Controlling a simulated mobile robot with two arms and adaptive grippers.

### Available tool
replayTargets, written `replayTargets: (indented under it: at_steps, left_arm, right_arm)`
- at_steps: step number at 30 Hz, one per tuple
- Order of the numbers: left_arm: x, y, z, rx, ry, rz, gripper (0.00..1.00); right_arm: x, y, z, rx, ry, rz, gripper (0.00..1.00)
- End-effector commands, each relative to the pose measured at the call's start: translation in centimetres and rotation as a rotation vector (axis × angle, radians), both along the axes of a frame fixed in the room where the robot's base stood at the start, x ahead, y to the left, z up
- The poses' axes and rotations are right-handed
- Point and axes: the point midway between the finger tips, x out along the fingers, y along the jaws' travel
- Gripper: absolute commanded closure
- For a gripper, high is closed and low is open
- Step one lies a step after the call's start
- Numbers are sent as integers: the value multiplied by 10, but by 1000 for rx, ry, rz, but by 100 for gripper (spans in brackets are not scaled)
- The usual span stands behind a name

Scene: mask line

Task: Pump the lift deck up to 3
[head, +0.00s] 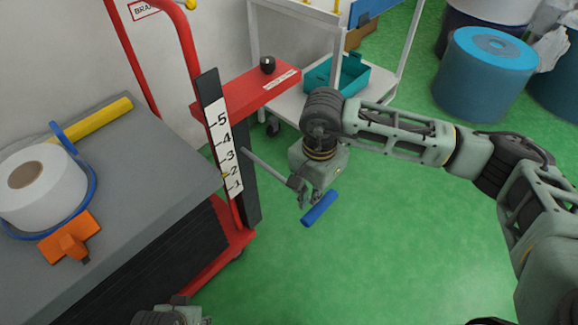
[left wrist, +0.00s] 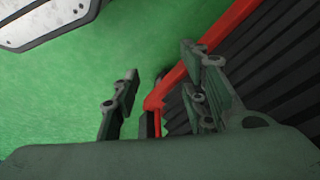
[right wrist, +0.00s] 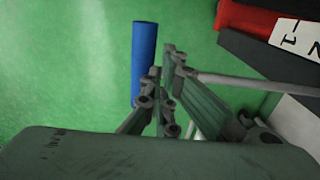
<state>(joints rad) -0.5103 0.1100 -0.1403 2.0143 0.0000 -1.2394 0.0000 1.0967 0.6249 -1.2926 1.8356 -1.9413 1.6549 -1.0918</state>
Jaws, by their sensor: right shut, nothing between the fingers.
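The lift deck (head: 150,150) is a grey top at the left over black bellows. Its white scale (head: 219,130) runs from 1 to 5 on a dark post. A small yellow pointer (head: 225,174) sits near the 2. A grey lever rod (head: 268,168) slopes out from the post to a blue grip (head: 319,208). My right gripper (head: 303,196) is shut and empty beside the lever's blue end; contact is unclear. The blue grip shows beyond its fingers in the right wrist view (right wrist: 144,60). My left gripper (left wrist: 160,100) is open and empty beside the lift's red frame.
A white roll (head: 40,190) with a blue strap, an orange clamp (head: 70,238) and a yellow bar (head: 95,118) lie on the deck. A red shelf (head: 245,88) holds a black knob. A white cart with a teal bin (head: 350,80) stands behind. Green floor is clear at the front.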

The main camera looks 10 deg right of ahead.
Motion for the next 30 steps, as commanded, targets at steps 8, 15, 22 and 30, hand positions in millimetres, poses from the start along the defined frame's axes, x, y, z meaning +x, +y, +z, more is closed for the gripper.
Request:
replayTargets:
  at_steps: [8, 15, 22, 30]
  left_arm:
    - [-6, 0, -32, 1, 20, -3, 60]
    - [-14, 1, -60, 3, 35, -5, 60]
    - [-26, 2, -85, 4, 50, -8, 60]
    - [-43, 5, -112, 6, 67, -12, 60]
  right_arm:
    - [-1, -1, 20, -2, 1, 0, 100]
    - [-2, -2, 37, -2, 1, 0, 100]
    - [-3, -3, 53, -2, 1, 1, 100]
    - [-4, -4, 73, -3, 3, 0, 100]
